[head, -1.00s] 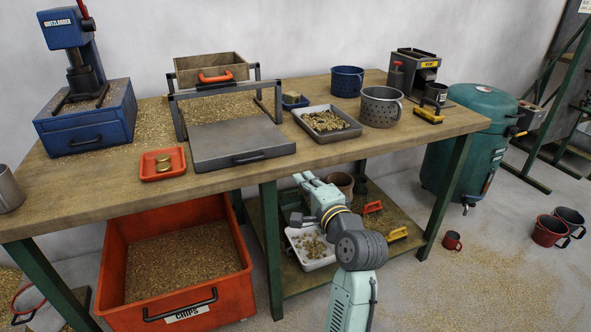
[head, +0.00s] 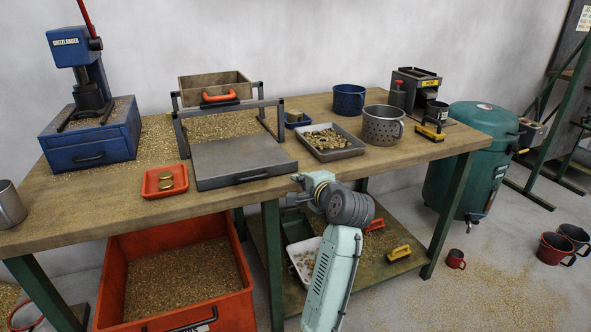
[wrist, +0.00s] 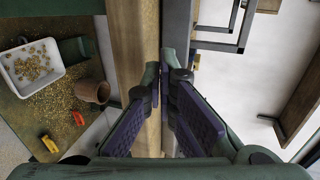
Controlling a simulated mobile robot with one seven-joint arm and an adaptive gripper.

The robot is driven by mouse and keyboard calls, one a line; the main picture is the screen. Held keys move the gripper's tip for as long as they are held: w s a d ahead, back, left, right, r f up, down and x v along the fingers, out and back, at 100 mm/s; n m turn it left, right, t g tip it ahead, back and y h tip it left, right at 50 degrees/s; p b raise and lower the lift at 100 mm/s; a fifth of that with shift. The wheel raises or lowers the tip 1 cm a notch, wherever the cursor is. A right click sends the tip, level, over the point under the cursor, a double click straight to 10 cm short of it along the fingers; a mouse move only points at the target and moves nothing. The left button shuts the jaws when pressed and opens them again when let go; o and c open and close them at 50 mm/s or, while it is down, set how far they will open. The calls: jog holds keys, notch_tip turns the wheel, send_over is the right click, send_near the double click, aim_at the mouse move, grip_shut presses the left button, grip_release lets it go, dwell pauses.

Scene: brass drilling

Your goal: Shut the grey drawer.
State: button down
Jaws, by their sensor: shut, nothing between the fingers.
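The grey drawer (head: 240,162) is a flat box with a dark bar handle on its front, lying on the workbench. It sticks out forward from under a grey metal frame (head: 228,108). I cannot tell how far it is out. My gripper (head: 297,182) is at the bench's front edge, just right of the drawer's front corner, and apart from its handle. In the wrist view my gripper (wrist: 165,75) is shut and empty, its fingertips by the bench edge. A grey strip beyond the tips there is probably the drawer's side or front.
On the workbench (head: 100,210), an orange dish (head: 165,181) with brass discs lies left of the drawer. A tray of brass pieces (head: 328,142) and a perforated pot (head: 383,125) stand to its right. Below are a shelf and an orange chips bin (head: 247,302).

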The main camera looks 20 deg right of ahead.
aim_at(291, 170)
jog(key=shift+w+f+p, duration=0.1)
jog(key=shift+w+p, duration=0.45)
jog(key=shift+w, duration=1.75)
jog(key=shift+a, duration=0.1)
